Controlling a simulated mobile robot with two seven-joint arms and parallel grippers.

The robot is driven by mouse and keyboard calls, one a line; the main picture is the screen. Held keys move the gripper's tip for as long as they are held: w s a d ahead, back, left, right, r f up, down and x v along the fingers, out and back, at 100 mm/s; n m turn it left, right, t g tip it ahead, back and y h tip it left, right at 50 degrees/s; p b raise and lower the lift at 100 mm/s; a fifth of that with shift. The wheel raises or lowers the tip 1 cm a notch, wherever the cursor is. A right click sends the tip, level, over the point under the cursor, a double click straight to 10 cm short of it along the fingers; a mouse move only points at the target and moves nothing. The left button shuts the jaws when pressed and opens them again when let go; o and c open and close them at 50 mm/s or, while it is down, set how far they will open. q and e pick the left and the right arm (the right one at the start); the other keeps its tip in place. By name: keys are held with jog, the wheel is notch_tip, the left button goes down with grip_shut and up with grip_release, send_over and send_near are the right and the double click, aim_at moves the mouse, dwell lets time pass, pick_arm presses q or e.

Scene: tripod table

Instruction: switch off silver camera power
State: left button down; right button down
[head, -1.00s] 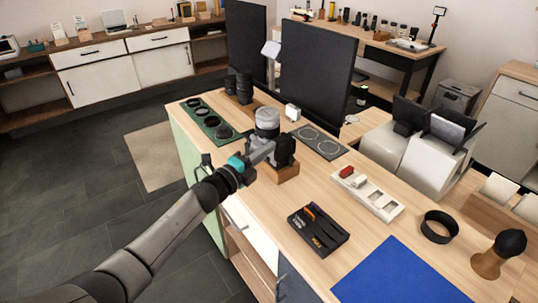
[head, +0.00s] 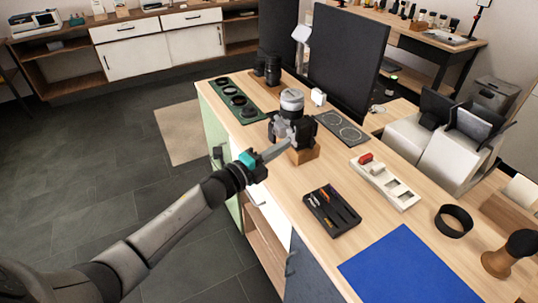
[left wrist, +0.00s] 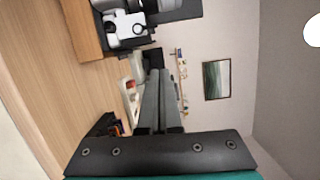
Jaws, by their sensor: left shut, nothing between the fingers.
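The camera (head: 306,130), with a dark body and a silver-grey top part (head: 291,100), sits on a small wooden block (head: 303,154) near the counter's left edge. In the left wrist view a silver-white part of the camera (left wrist: 125,28) shows at the top, cut off by the frame. My left gripper (head: 284,130) overlaps the camera's near left side in the head view. In the left wrist view its fingers (left wrist: 162,78) are together and empty, and the camera lies beside them. Contact cannot be told, and the power switch is not clear. My right gripper is out of view.
A large black panel (head: 346,62) rises to the right. A black tool tray (head: 332,211), a white tray (head: 405,197) and a blue mat (head: 405,268) lie nearer.

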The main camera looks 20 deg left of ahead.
pick_arm(q)
jog(key=shift+v, duration=2.35)
jog(key=shift+d, duration=0.15)
jog(key=s+a+f+n+g+y, duration=0.15)
jog(key=s+f+n, duration=0.3)
jog(key=f, duration=0.55)
jog(key=s+a+f+n+g+y, duration=0.1)
jog(key=s+f+n+g+y, duration=0.3)
jog(key=f, duration=0.6)
jog(key=s+a+f+n+g+y, duration=0.15)
jog(key=s+f+n, duration=0.4)
jog(key=f, duration=0.55)
jog(key=s+d+f+n+g, duration=0.2)
jog(key=s+f, duration=0.3)
jog(key=s, duration=0.6)
jog(key=s+d+f+n+g, duration=0.2)
jog(key=s+f, duration=0.3)
jog(key=s, duration=0.5)
jog(key=s+d+f+n+g, duration=0.2)
jog(key=s+f+n+g, duration=0.1)
jog(key=s, duration=0.8)
notch_tip(320, 180, down, 3)
jog(key=shift+s+d+r+g+b, duration=0.3)
jog(key=shift+g+b, duration=0.1)
jog(key=shift+g, duration=0.4)
